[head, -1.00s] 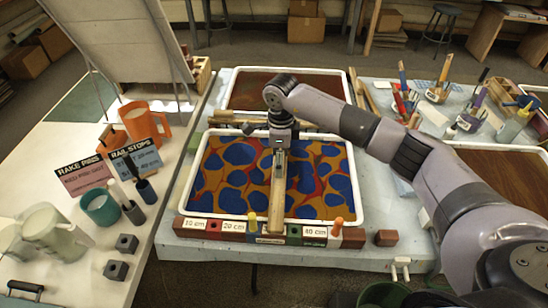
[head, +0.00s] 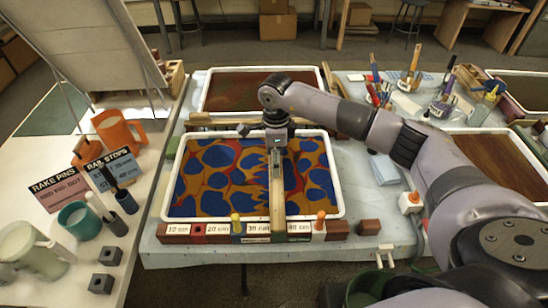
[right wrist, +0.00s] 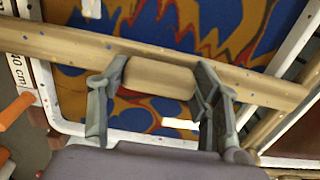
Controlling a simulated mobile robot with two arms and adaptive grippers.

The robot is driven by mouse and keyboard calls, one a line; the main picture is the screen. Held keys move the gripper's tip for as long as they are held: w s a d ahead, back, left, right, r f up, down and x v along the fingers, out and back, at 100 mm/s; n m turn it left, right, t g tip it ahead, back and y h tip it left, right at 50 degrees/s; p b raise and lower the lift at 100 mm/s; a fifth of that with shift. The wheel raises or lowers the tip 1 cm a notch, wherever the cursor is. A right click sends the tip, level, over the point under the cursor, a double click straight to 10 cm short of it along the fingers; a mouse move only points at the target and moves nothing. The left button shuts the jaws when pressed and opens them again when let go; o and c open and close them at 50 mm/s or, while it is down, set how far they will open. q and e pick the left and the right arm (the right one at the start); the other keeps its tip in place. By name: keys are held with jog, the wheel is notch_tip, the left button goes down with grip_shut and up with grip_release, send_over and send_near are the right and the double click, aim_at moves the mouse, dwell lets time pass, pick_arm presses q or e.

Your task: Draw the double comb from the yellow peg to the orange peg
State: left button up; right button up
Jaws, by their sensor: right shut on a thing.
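The double comb (head: 277,205) is a long wooden bar lying front to back across the blue and orange marbling tray (head: 343,190). My right gripper (head: 278,145) is above it, shut on its wooden handle (right wrist: 158,78), which shows between the fingers (right wrist: 158,105) in the right wrist view. The comb's teeth are hidden. The yellow peg (head: 236,222) and orange peg (head: 320,220) stand on the coloured rail (head: 215,239) along the tray's front. The comb's near end is between the pegs, about midway. Jagged streaks show in the paint beside the bar. My left gripper is out of view.
Another tray (head: 318,78) lies behind, with wooden bars between the two. A brown tray (head: 520,134) and tool holders (head: 442,106) are at right. A red-brown block (head: 369,227) sits right of the rail. The left table holds cups, jugs and signs.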

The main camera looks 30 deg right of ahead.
jog(key=shift+s+d+f, duration=0.1)
jog(key=shift+s+d, duration=0.45)
jog(key=shift+d, duration=0.5)
jog(key=shift+s+d+f, duration=0.1)
jog(key=shift+s+d, duration=0.45)
jog(key=shift+d, duration=0.5)
jog(key=shift+s+d+f, duration=0.1)
jog(key=shift+s+d, duration=0.45)
jog(key=shift+d, duration=0.5)
jog(key=shift+r, duration=0.1)
notch_tip(320, 180, up, 10)
jog(key=p, duration=0.6)
jog(key=shift+w, duration=0.25)
